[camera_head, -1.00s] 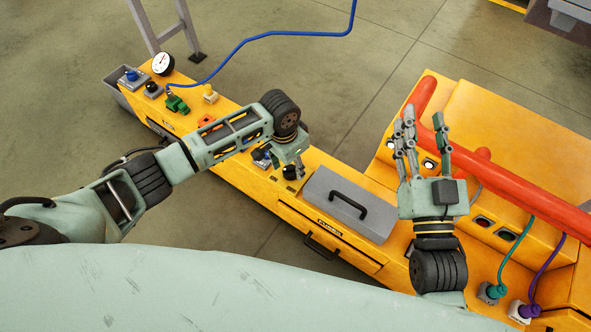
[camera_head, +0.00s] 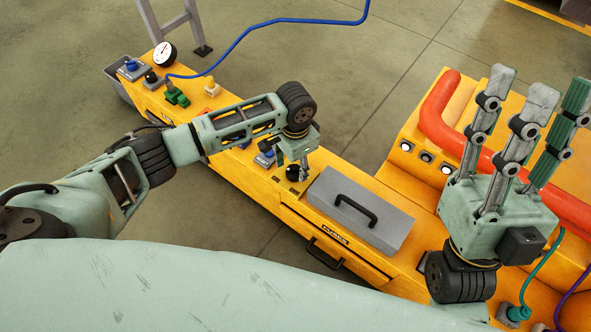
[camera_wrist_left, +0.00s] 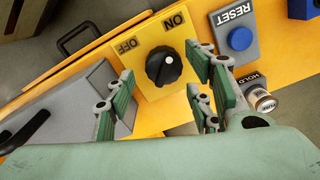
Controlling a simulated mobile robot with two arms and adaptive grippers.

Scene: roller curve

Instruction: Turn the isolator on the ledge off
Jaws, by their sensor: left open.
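The isolator (camera_wrist_left: 150,88) is a yellow plate lettered ON and OFF with a round black knob (camera_wrist_left: 163,67). The knob's pale mark lies on the side toward ON. In the head view the knob (camera_head: 293,173) shows small on the yellow ledge (camera_head: 243,178), left of a grey box. My left gripper (camera_head: 298,160) is over the isolator from above. In the left wrist view its green-padded fingers (camera_wrist_left: 160,98) are spread apart, on either side of the knob's near side, with nothing held. My right gripper (camera_head: 530,115) is raised at the right, its fingers spread and empty.
A grey box with a black handle (camera_head: 357,212) stands right beside the isolator. A red pipe (camera_head: 440,110) runs behind my right gripper. A blue hose (camera_head: 250,37) crosses the back.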

